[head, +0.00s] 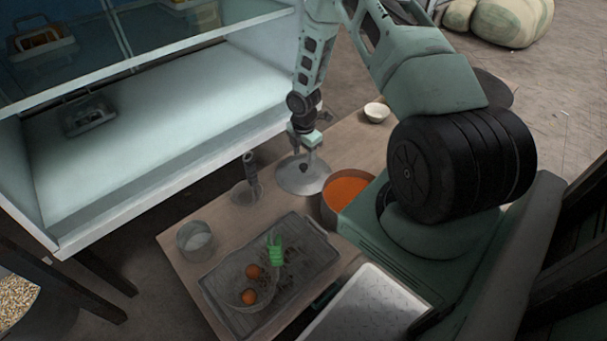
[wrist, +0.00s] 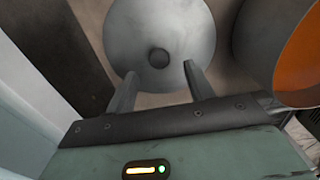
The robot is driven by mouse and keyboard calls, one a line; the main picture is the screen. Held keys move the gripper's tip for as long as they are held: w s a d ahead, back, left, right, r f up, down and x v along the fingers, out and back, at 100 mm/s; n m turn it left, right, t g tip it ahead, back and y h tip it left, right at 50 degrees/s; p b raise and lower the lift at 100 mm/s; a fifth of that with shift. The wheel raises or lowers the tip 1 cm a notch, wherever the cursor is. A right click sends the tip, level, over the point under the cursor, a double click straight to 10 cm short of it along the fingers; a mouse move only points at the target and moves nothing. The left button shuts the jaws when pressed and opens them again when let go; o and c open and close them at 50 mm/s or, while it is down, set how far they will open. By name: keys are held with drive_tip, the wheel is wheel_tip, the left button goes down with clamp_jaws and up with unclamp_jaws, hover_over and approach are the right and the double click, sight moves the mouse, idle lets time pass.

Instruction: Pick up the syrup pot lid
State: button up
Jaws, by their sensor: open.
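The syrup pot lid (head: 300,181) is a round grey metal disc with a dark knob. It lies on the wooden table beside the pot (head: 328,207), which holds orange syrup. In the wrist view the lid (wrist: 185,30) shows near the top with its knob (wrist: 159,58) in the middle. My gripper (head: 309,150) is above the lid. In the wrist view its two fingers (wrist: 160,85) are open, with nothing between the tips and the knob just beyond them. The pot's orange inside (wrist: 300,55) shows at the right of the wrist view.
On the wooden table (head: 215,165) are a metal cup (head: 195,240), a small pan or strainer (head: 245,192), a dark tray (head: 318,258) with a glass bowl holding orange balls, a green item (head: 274,248), and a white bowl (head: 377,112). A glass-fronted cabinet (head: 150,130) stands close at left.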

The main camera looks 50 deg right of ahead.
sight(304, 166)
wheel_tip(304, 166, down, 5)
drive_tip(key=shift+r+b, duration=0.15)
drive_tip(key=shift+b, duration=0.55)
drive_tip(key=c, duration=1.1)
drive_tip(key=shift+c, duration=0.2)
drive_tip(key=shift+r, duration=0.1)
